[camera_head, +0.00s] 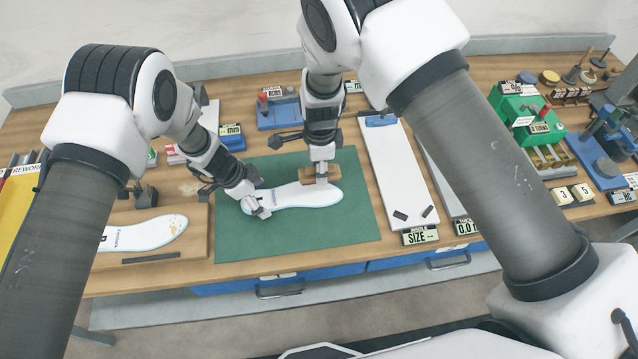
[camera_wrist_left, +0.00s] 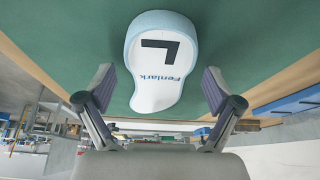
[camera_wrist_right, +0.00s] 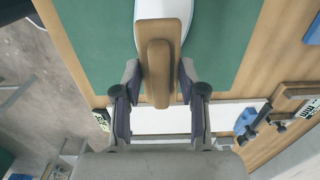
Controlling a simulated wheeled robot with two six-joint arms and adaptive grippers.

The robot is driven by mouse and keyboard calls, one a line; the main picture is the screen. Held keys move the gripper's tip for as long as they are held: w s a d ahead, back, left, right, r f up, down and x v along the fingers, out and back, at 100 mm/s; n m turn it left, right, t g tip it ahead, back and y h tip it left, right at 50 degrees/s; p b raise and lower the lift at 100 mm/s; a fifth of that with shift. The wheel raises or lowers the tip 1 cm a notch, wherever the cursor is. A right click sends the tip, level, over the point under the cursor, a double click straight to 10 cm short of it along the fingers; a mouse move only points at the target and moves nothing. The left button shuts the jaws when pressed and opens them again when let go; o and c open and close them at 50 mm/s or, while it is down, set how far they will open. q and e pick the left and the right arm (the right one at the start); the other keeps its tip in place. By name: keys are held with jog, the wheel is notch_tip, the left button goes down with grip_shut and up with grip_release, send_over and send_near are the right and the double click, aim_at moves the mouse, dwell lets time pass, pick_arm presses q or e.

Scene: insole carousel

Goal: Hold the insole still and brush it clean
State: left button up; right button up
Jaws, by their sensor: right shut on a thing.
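A white insole with a pale blue edge (camera_head: 310,195) lies flat on a green mat (camera_head: 340,245). In the left wrist view the insole (camera_wrist_left: 158,75) shows a black "L" and "Fenlark" lettering. My left gripper (camera_head: 256,206) is at the insole's left end; its fingers (camera_wrist_left: 158,90) are spread wide with the insole beyond and between them. Contact cannot be told. My right gripper (camera_head: 321,176) is shut on a wooden brush (camera_wrist_right: 158,72), held across the insole's right part. The brush's underside is hidden, so I cannot tell if it touches.
A second insole (camera_head: 150,233) with yellowish specks lies on a wooden board at the left. A long white board (camera_head: 395,165) with a "SIZE" label stands right of the mat. Blue and green fixtures line the back and right. The mat's front strip is clear.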

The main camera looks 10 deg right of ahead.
pick_arm(q)
jog(key=v, duration=1.2)
jog(key=shift+w, duration=0.1)
